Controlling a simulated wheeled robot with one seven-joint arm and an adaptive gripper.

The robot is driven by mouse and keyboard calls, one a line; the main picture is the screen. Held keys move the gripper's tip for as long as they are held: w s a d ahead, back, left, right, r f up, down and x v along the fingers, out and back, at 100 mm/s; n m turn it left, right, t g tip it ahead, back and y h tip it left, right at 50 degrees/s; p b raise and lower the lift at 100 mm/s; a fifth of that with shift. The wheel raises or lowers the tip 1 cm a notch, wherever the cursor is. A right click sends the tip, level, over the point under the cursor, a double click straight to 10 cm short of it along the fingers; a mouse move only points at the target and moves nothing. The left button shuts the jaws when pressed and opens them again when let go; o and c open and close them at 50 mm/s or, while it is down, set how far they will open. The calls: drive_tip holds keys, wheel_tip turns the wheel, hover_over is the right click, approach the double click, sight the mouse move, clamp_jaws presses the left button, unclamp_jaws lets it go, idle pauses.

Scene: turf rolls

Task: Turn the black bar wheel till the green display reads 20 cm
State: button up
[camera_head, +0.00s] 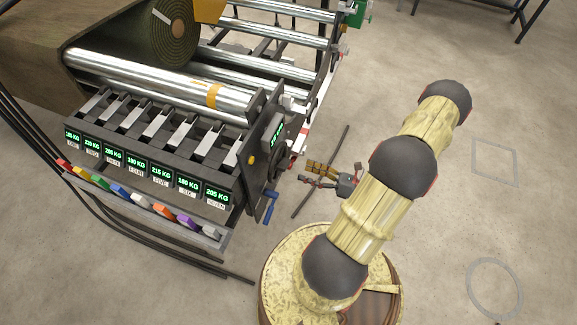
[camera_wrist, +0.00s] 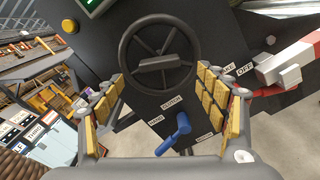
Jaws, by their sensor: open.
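The black bar wheel (camera_wrist: 133,32), a round spoked rim with a flat bar across its hub, faces me on a dark panel in the wrist view. My gripper (camera_wrist: 160,80) is open, with yellow-padded fingers to the left and right below the wheel, and nothing is held between them. In the head view my gripper (camera_head: 318,176) is right of the machine's dark side panel, apart from it. The green display (camera_head: 277,132) sits on that panel, steeply angled, and its reading is too small to make out. Only its lower corner (camera_wrist: 95,6) shows in the wrist view.
A blue crank handle (camera_wrist: 176,134) sticks out below the wheel. A red-and-white lever (camera_wrist: 290,65) is at the right, near an OFF label. A yellow button (camera_wrist: 70,26) is upper left. Several weight displays (camera_head: 135,163) line the machine's front. Open floor lies right of my arm.

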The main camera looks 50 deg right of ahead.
sight(288, 165)
drive_tip(key=shift+n, duration=0.8)
drive_tip(key=shift+b+x, duration=0.6)
drive_tip(key=shift+x, duration=3.3)
drive_tip(key=c, duration=0.3)
drive_tip(key=c, duration=1.4)
